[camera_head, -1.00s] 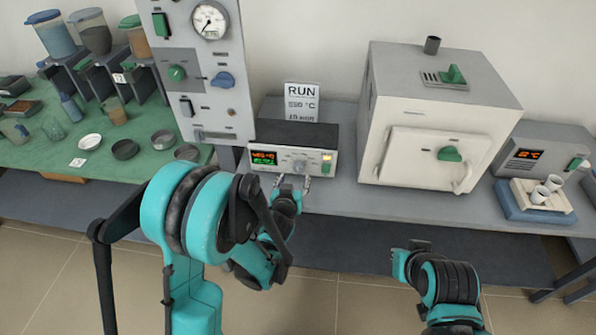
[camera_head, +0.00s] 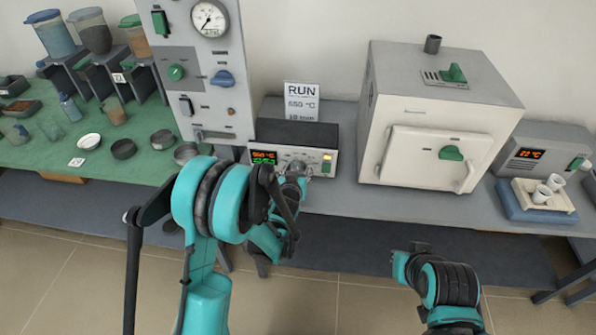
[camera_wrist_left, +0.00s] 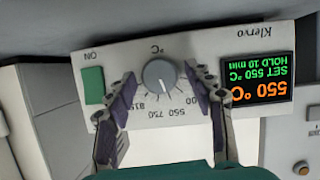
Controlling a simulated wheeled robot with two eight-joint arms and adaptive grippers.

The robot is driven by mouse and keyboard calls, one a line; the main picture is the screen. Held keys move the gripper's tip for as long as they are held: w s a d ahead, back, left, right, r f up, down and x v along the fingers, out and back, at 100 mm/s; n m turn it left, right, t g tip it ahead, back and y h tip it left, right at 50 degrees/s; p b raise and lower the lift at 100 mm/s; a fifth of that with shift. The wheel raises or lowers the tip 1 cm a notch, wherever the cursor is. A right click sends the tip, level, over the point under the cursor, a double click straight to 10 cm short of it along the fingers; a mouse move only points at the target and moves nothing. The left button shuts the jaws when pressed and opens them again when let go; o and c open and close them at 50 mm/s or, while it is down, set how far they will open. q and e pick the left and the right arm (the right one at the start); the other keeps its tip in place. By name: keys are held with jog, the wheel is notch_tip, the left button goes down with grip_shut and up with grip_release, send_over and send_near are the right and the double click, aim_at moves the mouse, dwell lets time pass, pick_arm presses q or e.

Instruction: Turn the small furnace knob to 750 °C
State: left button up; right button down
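The small furnace controller box (camera_head: 300,140) stands on the grey bench. In the left wrist view its front panel (camera_wrist_left: 215,60) appears upside down. Its round grey knob (camera_wrist_left: 160,76) has scale marks including 550, 750 and 815. A short pointer line sits on the knob's lower side. My left gripper (camera_wrist_left: 162,98) is open, one finger on each side of the knob, with gaps visible. It also shows in the head view (camera_head: 300,176). My right gripper (camera_head: 410,254) is away from the bench; its opening is unclear.
A white furnace (camera_head: 435,125) stands right of the controller, and a grey panel with a gauge (camera_head: 205,70) stands left. A RUN card (camera_head: 301,100) is behind the controller. A blue tray (camera_head: 533,210) with crucibles is far right. Dishes sit on the green mat (camera_head: 50,160).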

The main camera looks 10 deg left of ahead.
pick_arm(q)
jog(key=c, duration=0.9)
jog(key=shift+o, duration=0.2)
jog(key=shift+d+m+y, duration=0.15)
jog(key=shift+m+y, duration=0.45)
jog(key=shift+m, duration=0.2)
jog(key=shift+d+m+y, duration=0.1)
jog(key=shift+m+y, duration=0.7)
jog(key=shift+m, duration=0.4)
jog(key=o, duration=1.2)
jog(key=shift+c, duration=0.2)
